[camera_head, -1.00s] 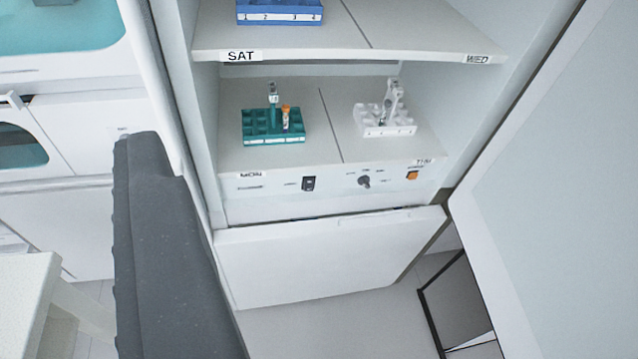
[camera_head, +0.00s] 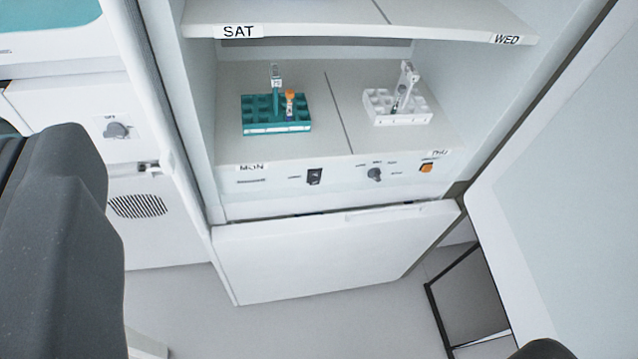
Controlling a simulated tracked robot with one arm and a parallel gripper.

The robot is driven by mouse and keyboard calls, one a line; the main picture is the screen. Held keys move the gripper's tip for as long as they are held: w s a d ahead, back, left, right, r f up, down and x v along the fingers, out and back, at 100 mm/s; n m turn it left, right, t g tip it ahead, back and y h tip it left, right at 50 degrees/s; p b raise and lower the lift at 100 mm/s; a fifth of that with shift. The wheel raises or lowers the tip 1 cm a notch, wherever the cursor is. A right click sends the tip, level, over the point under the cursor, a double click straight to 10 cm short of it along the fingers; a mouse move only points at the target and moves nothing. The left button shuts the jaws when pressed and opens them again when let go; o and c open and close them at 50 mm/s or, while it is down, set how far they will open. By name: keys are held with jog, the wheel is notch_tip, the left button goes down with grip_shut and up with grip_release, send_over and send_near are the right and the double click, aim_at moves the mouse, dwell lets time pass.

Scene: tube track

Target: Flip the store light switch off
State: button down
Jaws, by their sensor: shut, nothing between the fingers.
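A panel (camera_head: 340,187) runs under the lower shelf of the open white cabinet. It carries a small black rocker switch (camera_head: 315,177), a dark rotary knob (camera_head: 375,175) in the middle, and an orange switch (camera_head: 427,168) at the right. The print beside them is too small to read, so I cannot tell which is the store light switch. I also cannot tell the rocker's position. No gripper fingers can be made out, and nothing touches the panel.
A teal rack (camera_head: 277,127) and a white rack (camera_head: 385,118) stand on the lower shelf. An open flap (camera_head: 335,255) hangs below the panel. A pale door (camera_head: 570,170) stands at right. Dark grey shapes (camera_head: 65,250) block the left edge and bottom right corner.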

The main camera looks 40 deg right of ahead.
jog(key=w+d+f+h+b, duration=0.1)
jog(key=w+d+f, duration=0.35)
jog(key=f, duration=0.35)
jog(key=w+d+f+m+b, duration=0.1)
jog(key=w+d+f+b, duration=0.1)
jog(key=w+d+f, duration=0.5)
jog(key=w+d+f+h+b, duration=0.1)
jog(key=w+f, duration=0.4)
jog(key=f, duration=0.5)
jog(key=d+f+m+h+b, duration=0.1)
jog(key=d+f, duration=0.5)
jog(key=f, duration=0.9)
jog(key=w+d+f+m+h+b, duration=0.1)
jog(key=d+f+b, duration=0.3)
jog(key=f, duration=1.1)
jog(key=shift+w+d, duration=0.15)
jog(key=shift+d, duration=0.95)
jog(key=shift+f, duration=0.1)
jog(key=b, duration=0.3)
send_near(315, 178)
jog(key=w+f, duration=0.3)
jog(key=w, duration=0.1)
jog(key=shift+w+d+f+b, duration=0.2)
jog(key=shift+w+d+b, duration=0.1)
jog(key=shift+w, duration=0.25)
jog(key=shift+w+d+f+b, duration=0.2)
jog(key=shift+w+d, duration=0.1)
jog(key=shift+w, duration=0.2)
